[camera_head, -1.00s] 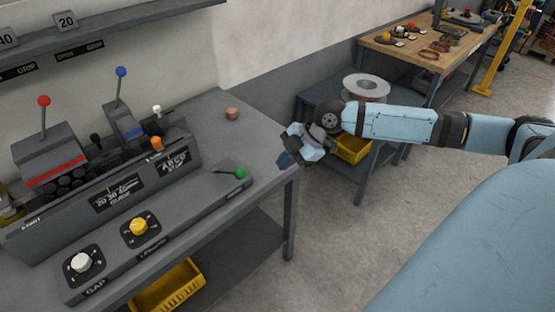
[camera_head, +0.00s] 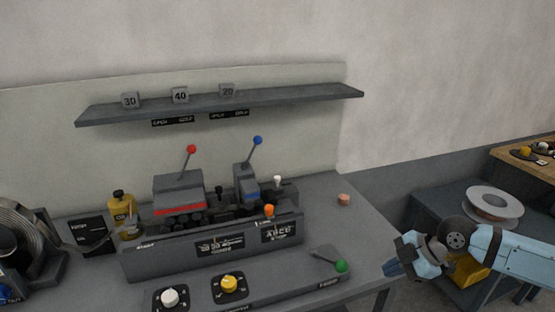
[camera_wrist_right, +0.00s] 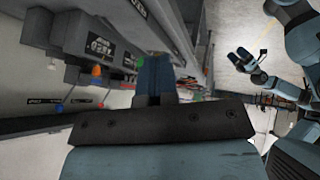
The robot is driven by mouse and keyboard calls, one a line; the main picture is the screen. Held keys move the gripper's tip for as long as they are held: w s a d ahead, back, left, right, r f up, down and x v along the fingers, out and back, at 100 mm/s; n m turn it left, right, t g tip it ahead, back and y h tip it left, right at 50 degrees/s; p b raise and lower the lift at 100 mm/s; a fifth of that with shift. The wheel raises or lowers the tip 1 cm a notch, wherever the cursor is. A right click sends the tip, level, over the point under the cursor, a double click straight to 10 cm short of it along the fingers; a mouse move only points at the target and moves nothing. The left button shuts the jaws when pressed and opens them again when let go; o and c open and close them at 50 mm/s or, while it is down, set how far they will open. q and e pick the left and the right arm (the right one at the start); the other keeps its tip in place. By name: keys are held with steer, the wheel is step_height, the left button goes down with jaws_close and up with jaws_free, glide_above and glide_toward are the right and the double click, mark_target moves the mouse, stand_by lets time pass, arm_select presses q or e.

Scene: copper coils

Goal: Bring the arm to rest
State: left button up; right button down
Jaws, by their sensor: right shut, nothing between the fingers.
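My right gripper (camera_head: 392,269) is beside the right end of the grey bench (camera_head: 362,215) in the head view, with its light-blue arm coming in from the right. Its fingers (camera_wrist_right: 153,75) are together in the right wrist view, with nothing between them. My other arm's gripper (camera_wrist_right: 242,60) shows small at the upper right of that view. Whether its fingers are apart is too small to tell. My left gripper is not in the head view.
The bench holds a machine with red-knobbed (camera_head: 192,149) and blue-knobbed (camera_head: 257,140) levers, and a green-knobbed lever (camera_head: 341,266) near its front edge. A small copper-coloured piece (camera_head: 343,199) lies at its right end. A spool (camera_head: 494,204) sits on a side table behind my right arm.

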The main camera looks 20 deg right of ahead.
steer(key=s+a+f+m+t+p, duration=0.3)
steer(key=s+a+f+m, duration=0.1)
steer(key=a+f, duration=0.25)
steer(key=s+a+f+m+t+p, duration=0.2)
steer(key=s+a+f+m+p, duration=0.25)
steer(key=a, duration=0.35)
steer(key=s+a+f+m+t+h+p, duration=0.1)
steer(key=s+a+f+m+h, duration=0.1)
steer(key=s+m, duration=0.3)
steer(key=s+a+h, duration=0.1)
steer(key=s, duration=0.1)
steer(key=shift+s+a+f+m+t+p, duration=0.3)
steer(key=shift+a+f+m+t, duration=0.05)
steer(key=shift+t, duration=0.05)
steer(key=shift+w, duration=0.1)
